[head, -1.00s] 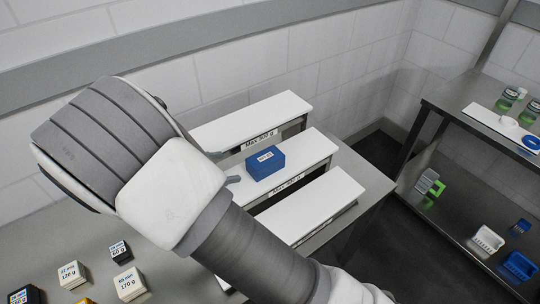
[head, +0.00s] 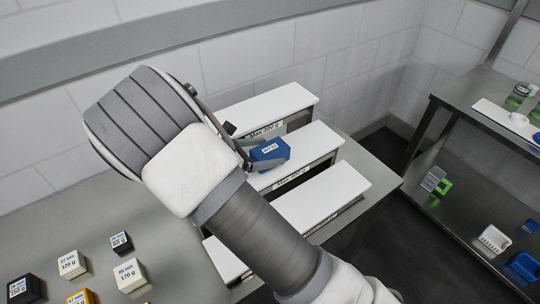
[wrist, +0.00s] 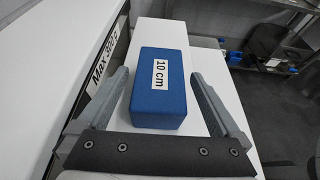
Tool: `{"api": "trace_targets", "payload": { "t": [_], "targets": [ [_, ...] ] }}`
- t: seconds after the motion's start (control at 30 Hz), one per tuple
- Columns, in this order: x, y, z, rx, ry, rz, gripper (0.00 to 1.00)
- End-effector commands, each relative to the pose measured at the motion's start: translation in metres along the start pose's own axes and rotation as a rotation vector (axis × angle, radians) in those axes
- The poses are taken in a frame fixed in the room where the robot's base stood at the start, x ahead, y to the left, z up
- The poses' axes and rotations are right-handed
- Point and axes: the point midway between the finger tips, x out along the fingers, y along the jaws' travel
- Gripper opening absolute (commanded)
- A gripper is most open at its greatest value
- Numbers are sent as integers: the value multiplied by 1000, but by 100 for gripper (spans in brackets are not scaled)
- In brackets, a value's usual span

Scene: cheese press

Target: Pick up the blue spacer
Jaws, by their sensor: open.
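The blue spacer (head: 272,150) is a blue block with a white label. It lies on the middle white shelf board (head: 312,145). In the wrist view the spacer (wrist: 151,106) shows its "10 cm" label. My gripper (wrist: 160,85) is open, with one finger on each side of the spacer. Gaps show between both fingers and the block. In the head view my gripper (head: 257,150) reaches the spacer from the left, and my arm hides part of the board.
White boards stand behind (head: 262,106) and in front (head: 325,198) of the middle one. Labelled weight blocks (head: 72,264) sit on the metal table at lower left. A metal rack (head: 470,165) with small containers stands at right.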

Motion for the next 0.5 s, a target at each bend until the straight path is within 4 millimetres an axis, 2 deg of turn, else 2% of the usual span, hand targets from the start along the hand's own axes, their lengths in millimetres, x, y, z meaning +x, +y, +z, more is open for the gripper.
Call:
{"api": "trace_targets", "payload": {
  "t": [0.03,0.2,0.5],
  "targets": [
    [11,-1,-1,1,-2,-5,100],
    [34,0,0,0,-1,-2,100],
    [40,0,1,0,0,-1,100]
  ]
}}
